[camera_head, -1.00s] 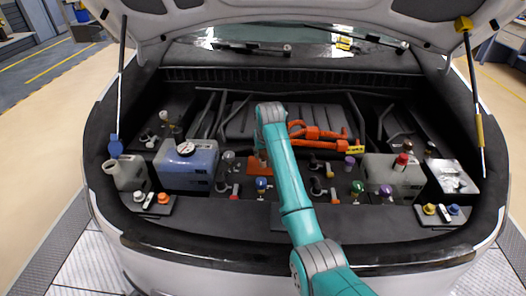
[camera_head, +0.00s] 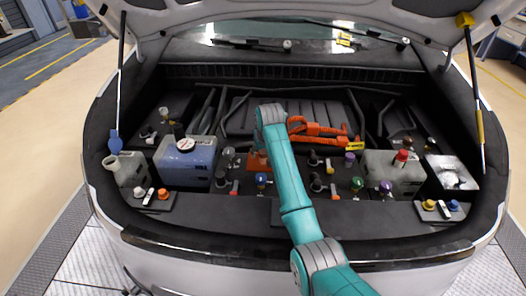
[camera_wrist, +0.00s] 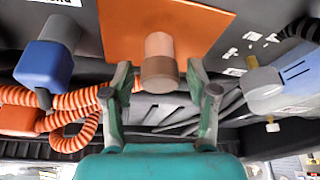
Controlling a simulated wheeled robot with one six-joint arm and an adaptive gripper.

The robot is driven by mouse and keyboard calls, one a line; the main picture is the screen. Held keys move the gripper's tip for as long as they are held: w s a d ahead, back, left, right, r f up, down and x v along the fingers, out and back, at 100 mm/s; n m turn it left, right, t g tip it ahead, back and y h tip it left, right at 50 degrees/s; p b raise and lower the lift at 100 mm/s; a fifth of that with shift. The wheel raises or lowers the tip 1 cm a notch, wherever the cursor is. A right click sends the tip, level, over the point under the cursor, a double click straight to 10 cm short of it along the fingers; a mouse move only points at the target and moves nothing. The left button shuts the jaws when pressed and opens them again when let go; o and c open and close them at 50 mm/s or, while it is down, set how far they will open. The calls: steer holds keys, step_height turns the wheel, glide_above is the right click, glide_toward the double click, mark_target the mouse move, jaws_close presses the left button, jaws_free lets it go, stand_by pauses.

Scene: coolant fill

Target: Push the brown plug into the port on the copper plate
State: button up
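The copper plate (camera_wrist: 215,28) fills the upper middle of the wrist view. A pinkish-tan cylinder (camera_wrist: 159,46) stands out from it, and the brown plug (camera_wrist: 159,76) is the darker end nearest to me. The two are in line, but I cannot tell how deep the plug sits in the port. My gripper (camera_wrist: 158,72) is open, one fingertip on each side of the plug, with a gap showing on both sides. In the head view the copper plate (camera_head: 254,163) shows as a small patch left of my arm; the plug cannot be made out there.
In the head view, a blue tank (camera_head: 186,165) stands left of my arm, and a greyish tank (camera_head: 395,175) stands right.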

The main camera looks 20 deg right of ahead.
steer(key=shift+r, duration=0.1)
steer(key=v, duration=1.1)
steer(key=shift+s+r, duration=0.15)
steer(key=shift+r, duration=0.25)
steer(key=shift+s, duration=0.1)
